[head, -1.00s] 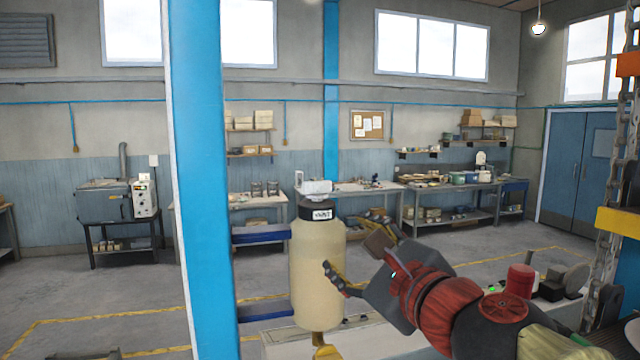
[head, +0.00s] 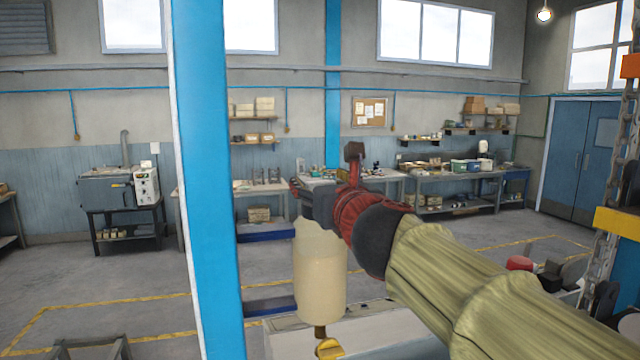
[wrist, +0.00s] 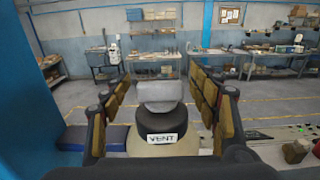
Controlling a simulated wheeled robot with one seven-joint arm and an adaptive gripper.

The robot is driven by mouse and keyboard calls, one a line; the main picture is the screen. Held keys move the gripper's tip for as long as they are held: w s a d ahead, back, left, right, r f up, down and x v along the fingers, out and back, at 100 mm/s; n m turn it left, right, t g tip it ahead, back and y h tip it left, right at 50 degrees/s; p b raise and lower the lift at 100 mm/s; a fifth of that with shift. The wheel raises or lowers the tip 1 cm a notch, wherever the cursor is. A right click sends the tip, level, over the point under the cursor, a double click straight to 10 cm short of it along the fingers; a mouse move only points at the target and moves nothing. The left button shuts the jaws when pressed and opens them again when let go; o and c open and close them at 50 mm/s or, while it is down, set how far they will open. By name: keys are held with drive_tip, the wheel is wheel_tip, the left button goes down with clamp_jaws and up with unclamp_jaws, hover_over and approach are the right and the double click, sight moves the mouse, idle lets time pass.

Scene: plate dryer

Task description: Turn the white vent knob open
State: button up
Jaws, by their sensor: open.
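The white vent knob (wrist: 160,92) sits on a black cap (wrist: 166,123) marked VENT in the wrist view. It looks like a wide block lying crosswise in that picture. The cap tops a cream tank (head: 320,270) in the head view. My gripper (wrist: 164,84) is open, with one padded finger on each side of the knob and visible gaps between. In the head view my gripper (head: 325,172) is over the top of the tank and hides the knob and cap.
A blue post (head: 202,180) stands close on the left of the tank. A yellow valve (head: 330,348) is at the tank's bottom. A hanging chain (head: 618,150) is at the right. Workbenches and a grey oven (head: 108,190) stand far back beyond open floor.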

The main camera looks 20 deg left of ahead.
drive_tip(key=shift+w+a, duration=0.15)
drive_tip(key=shift+w, duration=0.05)
drive_tip(key=shift+c, duration=0.8)
drive_tip(key=c, duration=1)
